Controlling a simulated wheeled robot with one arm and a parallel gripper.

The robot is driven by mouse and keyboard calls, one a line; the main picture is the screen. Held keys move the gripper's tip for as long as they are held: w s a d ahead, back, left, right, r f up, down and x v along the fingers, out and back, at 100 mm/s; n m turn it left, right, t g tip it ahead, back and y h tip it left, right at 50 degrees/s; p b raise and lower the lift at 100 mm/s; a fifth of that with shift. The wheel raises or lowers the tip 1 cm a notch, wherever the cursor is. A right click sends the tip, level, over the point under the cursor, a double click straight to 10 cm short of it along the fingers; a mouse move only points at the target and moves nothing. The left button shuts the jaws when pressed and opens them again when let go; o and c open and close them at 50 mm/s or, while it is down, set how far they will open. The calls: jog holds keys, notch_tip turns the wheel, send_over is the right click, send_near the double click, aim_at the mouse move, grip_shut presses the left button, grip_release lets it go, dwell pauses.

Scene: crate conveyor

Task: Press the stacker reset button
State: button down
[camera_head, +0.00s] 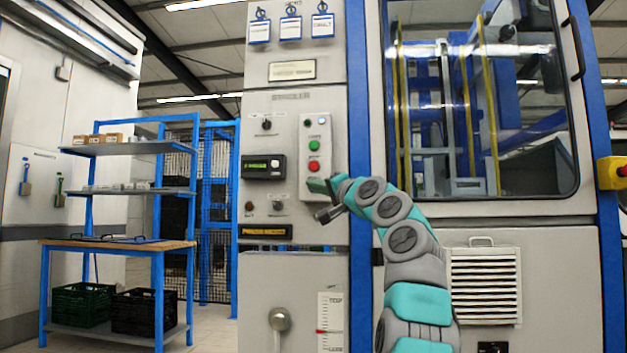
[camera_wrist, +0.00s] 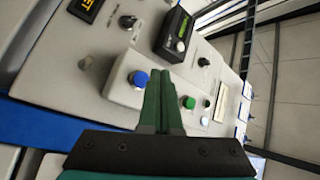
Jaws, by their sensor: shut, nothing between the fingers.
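A white button box (camera_head: 325,128) is on the grey control panel, with a green button (camera_head: 314,145) above a red button (camera_head: 313,166). In the wrist view the box carries a blue button (camera_wrist: 139,78) left of my fingers and the green button (camera_wrist: 188,102) to their right. The red button is hidden there behind the fingers; the blue one is hidden in the head view. I cannot read which is the stacker reset. My gripper (camera_head: 318,186) is shut and empty, just below the red button in the head view. Its fingertips (camera_wrist: 160,72) point at the panel; contact cannot be told.
Left of the box are a display (camera_head: 264,166), a small knob (camera_head: 266,124) and a switch (camera_head: 278,206). A glazed machine door (camera_head: 485,110) is at right. A yellow box with a red button (camera_head: 612,173) is at the far right. A blue shelf (camera_head: 120,245) stands left.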

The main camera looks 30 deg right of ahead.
jog(key=shift+w+d+p, duration=0.45)
jog(key=shift+w+d, duration=0.05)
jog(key=shift+w, duration=0.25)
jog(key=shift+w+r, duration=0.1)
dwell(1.6)
jog(key=shift+w+d+p, duration=0.25)
jog(key=shift+p, duration=0.2)
jog(key=shift+w+d+p, duration=0.2)
jog(key=shift+w+p, duration=0.1)
jog(key=shift+p, duration=0.15)
dwell(0.7)
jog(key=shift+s, duration=0.1)
jog(key=shift+s+a+b, duration=0.45)
jog(key=shift+s+b, duration=0.15)
jog(key=shift+b, duration=0.25)
